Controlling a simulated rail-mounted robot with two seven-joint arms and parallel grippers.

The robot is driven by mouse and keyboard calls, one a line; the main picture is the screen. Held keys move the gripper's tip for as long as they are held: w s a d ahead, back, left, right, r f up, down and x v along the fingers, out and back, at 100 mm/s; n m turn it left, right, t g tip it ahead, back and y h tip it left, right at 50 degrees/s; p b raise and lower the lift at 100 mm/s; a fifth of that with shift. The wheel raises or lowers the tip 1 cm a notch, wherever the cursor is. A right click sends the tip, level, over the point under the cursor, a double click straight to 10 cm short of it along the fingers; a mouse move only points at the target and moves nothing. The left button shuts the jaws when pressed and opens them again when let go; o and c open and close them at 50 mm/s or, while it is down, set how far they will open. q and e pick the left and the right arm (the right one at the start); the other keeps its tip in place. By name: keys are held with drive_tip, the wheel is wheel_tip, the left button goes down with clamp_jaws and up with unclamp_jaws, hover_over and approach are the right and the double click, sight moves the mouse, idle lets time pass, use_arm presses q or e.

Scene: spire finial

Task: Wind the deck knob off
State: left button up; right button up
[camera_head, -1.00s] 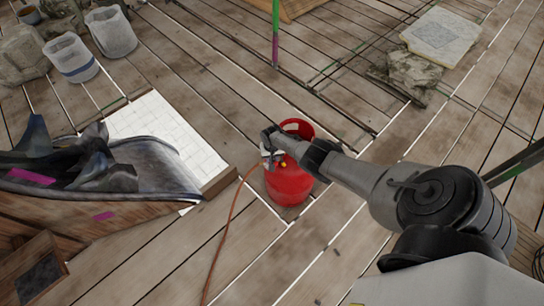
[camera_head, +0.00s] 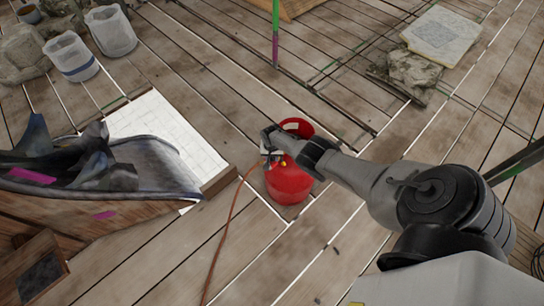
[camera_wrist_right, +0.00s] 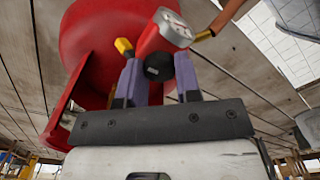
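A red gas cylinder (camera_head: 288,183) with an open collar stands upright on the plank deck, in the middle of the head view. In the right wrist view its red body (camera_wrist_right: 95,35) fills the upper left. A small black knob (camera_wrist_right: 158,67) sits below a red valve part with a grey face (camera_wrist_right: 175,28). My right gripper (camera_wrist_right: 159,62) has its two purple-grey fingers on either side of the knob, seemingly closed against it. In the head view the right gripper (camera_head: 272,150) is at the cylinder's valve, where the knob is too small to make out. My left gripper is not in view.
An orange hose (camera_head: 230,220) runs from the valve across the deck. A white tiled panel (camera_head: 165,135) and a dark curved piece (camera_head: 150,165) lie left. Buckets (camera_head: 72,58) and stones stand at the back left. A stone slab (camera_head: 440,35) lies back right.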

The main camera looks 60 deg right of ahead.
drive_tip(key=o, duration=0.5)
drive_tip(key=shift+c, duration=0.2)
wheel_tip(320, 180, up, 14)
drive_tip(key=p, duration=1.1)
drive_tip(key=shift+p, duration=0.4)
